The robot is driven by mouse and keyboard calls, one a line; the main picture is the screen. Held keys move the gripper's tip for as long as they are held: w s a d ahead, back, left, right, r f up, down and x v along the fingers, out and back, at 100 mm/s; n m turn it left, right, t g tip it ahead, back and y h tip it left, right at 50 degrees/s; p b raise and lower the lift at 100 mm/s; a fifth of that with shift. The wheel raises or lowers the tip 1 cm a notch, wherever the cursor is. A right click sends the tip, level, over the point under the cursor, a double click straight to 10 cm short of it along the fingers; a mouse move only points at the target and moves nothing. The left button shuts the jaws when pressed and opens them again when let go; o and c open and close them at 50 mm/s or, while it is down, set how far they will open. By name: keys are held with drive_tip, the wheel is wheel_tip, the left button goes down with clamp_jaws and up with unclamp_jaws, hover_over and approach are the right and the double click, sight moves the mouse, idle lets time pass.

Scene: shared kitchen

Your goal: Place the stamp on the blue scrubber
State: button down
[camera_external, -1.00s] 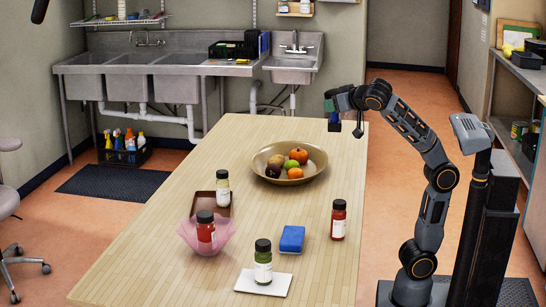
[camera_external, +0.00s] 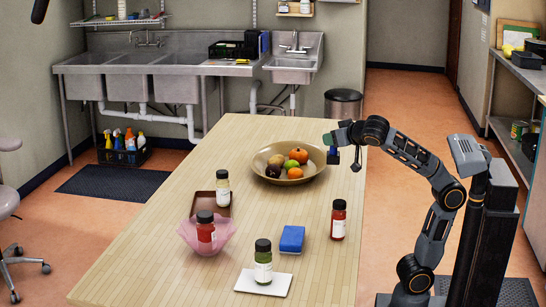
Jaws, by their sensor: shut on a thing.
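The blue scrubber (camera_external: 292,239) lies flat on the wooden table, between the red bottle and the pink bowl. Nothing is on top of it. My gripper (camera_external: 334,148) is shut at the table's right edge, just right of the fruit bowl and well behind the scrubber. A small dark blue piece (camera_external: 333,156) hangs under it, which seems to be the stamp. The fingers and the stamp are too small to make out clearly.
A red-filled bottle (camera_external: 338,220) stands right of the scrubber. A green-filled bottle (camera_external: 263,262) stands on a white board in front. A pink bowl (camera_external: 221,243) holds another bottle. The fruit bowl (camera_external: 310,175) is near my gripper. The table between fruit bowl and scrubber is clear.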

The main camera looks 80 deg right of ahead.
wheel_tip(320, 180, down, 13)
drive_tip(key=b, duration=0.6)
drive_tip(key=shift+s+a, duration=0.25)
drive_tip(key=shift+a, duration=0.05)
drive_tip(key=p+v, duration=0.2)
drive_tip(key=v, duration=1.1)
drive_tip(key=shift+d, duration=0.1)
drive_tip(key=b+x, duration=0.2)
drive_tip(key=x, duration=1)
drive_tip(key=shift+w+d, duration=0.1)
drive_tip(key=shift+w+d+r, duration=0.2)
drive_tip(key=shift+w+d, duration=0.2)
drive_tip(key=shift+w, duration=0.1)
